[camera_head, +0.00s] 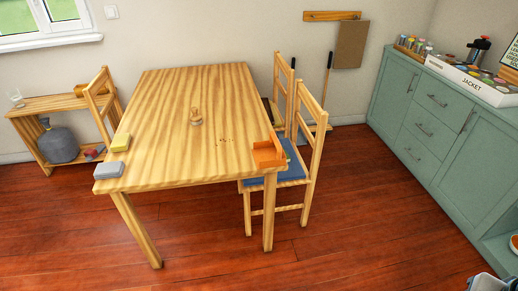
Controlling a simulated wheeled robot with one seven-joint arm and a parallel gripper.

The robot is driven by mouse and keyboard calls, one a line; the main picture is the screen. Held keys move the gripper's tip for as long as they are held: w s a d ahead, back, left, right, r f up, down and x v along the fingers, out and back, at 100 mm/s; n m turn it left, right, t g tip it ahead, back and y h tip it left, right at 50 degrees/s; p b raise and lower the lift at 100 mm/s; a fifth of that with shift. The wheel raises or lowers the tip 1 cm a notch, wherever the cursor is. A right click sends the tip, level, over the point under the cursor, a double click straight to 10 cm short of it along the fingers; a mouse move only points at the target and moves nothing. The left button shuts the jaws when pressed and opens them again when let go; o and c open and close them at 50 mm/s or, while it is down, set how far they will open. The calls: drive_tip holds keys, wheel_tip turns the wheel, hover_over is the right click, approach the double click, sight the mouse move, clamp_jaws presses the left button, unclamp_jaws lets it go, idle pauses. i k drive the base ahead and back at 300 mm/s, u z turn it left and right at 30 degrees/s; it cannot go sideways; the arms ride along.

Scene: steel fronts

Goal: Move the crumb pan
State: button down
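The crumb pan appears to be the orange, low-walled pan (268,153) at the near right corner of the wooden table (180,95). It lies on the tabletop close to the right edge, above the blue chair seat. Small dark crumbs (225,141) lie on the table to its left, apart from it. No gripper fingers show in the head view. A grey and dark piece shows at the bottom right edge, cut off; I cannot tell what part it is.
A yellow block (121,142) and a grey block (109,170) lie at the left edge. Chairs (310,135) stand close on the right. Green cabinets (425,125) line the right wall. The red floor in front is clear.

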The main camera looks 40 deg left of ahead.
sight(270, 154)
drive_tip(key=u, duration=1.15)
drive_tip(key=i, duration=1)
